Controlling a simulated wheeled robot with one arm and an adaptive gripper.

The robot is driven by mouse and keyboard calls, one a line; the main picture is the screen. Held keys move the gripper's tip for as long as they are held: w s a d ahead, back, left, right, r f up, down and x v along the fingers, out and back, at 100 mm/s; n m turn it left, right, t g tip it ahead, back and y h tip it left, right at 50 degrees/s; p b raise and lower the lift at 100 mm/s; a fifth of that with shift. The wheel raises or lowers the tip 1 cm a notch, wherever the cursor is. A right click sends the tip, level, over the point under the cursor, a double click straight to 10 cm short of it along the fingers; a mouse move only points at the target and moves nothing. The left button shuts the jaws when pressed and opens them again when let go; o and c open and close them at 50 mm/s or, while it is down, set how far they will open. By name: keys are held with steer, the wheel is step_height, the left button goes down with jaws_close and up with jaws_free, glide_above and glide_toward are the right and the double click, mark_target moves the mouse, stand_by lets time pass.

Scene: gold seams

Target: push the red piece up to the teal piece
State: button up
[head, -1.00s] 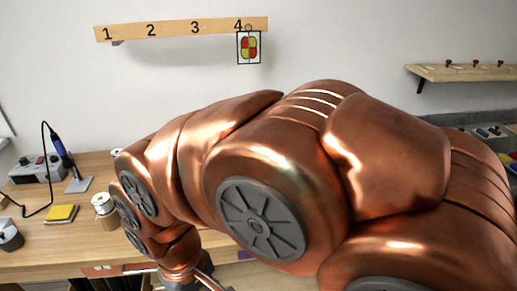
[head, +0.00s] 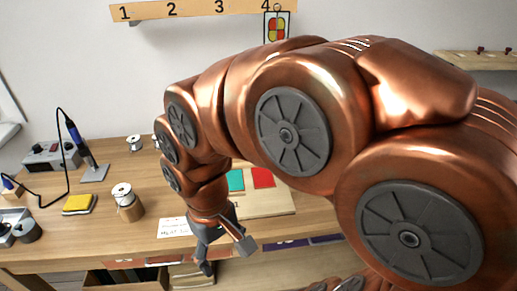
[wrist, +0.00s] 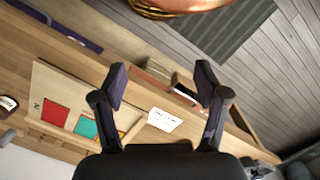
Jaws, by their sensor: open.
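The red piece (head: 263,178) lies flat on a pale wooden board (head: 268,204) on the workbench, and it also shows in the wrist view (wrist: 55,113). The teal piece (head: 236,180) lies on the same board, just left of the red piece in the head view, partly hidden by my arm. It shows in the wrist view (wrist: 86,127) with a narrow gap between the two. My gripper (head: 222,256) is open and empty, in front of the bench's front edge and apart from both pieces. Its spread fingers show in the wrist view (wrist: 160,88).
A white note (head: 174,228) lies left of the board. A solder spool (head: 122,193), a yellow sponge (head: 78,204) and a soldering iron in its stand (head: 80,145) are on the left. A picture card (head: 277,28) hangs from the numbered rail (head: 200,9).

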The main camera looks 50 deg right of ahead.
steer(key=o, duration=0.4)
steer(key=w+d+m+b, duration=0.1)
steer(key=w+d, duration=0.3)
steer(key=w, duration=0.5)
steer(key=shift+d+r+t, duration=0.2)
steer(key=shift+r+t, duration=0.1)
steer(key=shift+r, duration=0.1)
steer(key=m+t+b, duration=0.1)
steer(key=m+b, duration=0.1)
steer(key=m, duration=0.4)
glide_toward(262, 173)
steer(key=shift+w+d+r, duration=0.1)
steer(key=shift+d, duration=0.05)
steer(key=shift+f+p, duration=0.55)
steer(key=shift+f, duration=3.4)
steer(key=shift+c, duration=0.2)
jaws_close()
